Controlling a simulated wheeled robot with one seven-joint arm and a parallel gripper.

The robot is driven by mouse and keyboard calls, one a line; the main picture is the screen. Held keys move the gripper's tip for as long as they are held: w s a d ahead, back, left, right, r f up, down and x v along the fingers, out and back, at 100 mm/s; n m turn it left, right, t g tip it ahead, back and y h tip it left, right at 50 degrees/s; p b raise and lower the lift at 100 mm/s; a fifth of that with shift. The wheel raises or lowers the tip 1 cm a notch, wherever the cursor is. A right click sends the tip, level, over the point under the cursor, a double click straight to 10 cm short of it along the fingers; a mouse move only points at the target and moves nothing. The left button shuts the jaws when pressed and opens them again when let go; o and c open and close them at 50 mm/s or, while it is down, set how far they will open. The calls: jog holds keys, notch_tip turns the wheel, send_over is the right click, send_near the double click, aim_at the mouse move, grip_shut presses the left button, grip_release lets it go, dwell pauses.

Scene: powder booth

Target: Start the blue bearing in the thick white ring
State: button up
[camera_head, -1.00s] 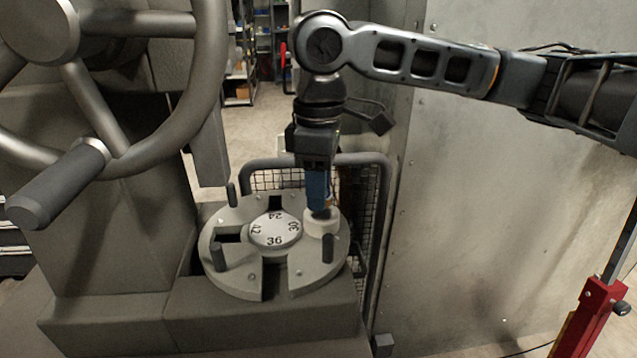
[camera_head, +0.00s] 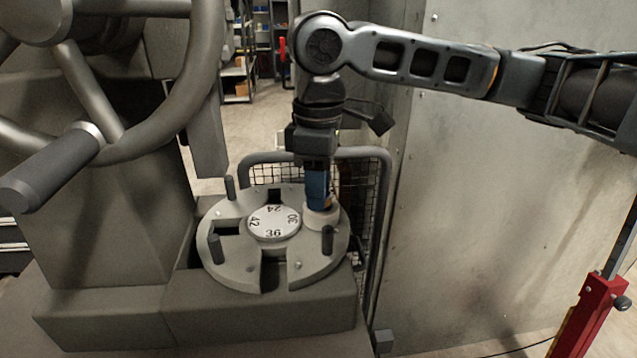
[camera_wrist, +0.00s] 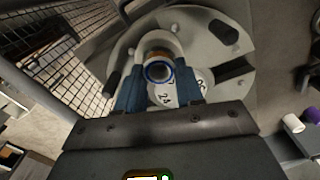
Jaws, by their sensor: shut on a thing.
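My gripper (camera_head: 319,204) points down over the right side of the round grey plate (camera_head: 225,268). Its blue fingers are shut on the blue bearing (camera_wrist: 158,73), which shows as a blue-rimmed circle between the fingertips in the wrist view. In the head view the fingers mostly hide the bearing. The thick white ring (camera_head: 320,220) stands on the plate directly below the fingertips; its pale rim also shows around the bearing in the wrist view (camera_wrist: 160,39). The bearing is at the ring's mouth; I cannot tell how deep it sits.
A white numbered disc (camera_head: 274,224) sits at the plate's middle. Dark upright pegs (camera_head: 327,240) stand around it, one close to the ring. A large handwheel (camera_head: 195,90) is at left, a mesh guard (camera_head: 370,195) behind, and a metal wall (camera_head: 480,200) at right.

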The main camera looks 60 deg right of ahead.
jog(key=shift+f, duration=0.45)
jog(key=o, duration=1.1)
jog(key=shift+r, duration=0.1)
jog(key=shift+r, duration=3.85)
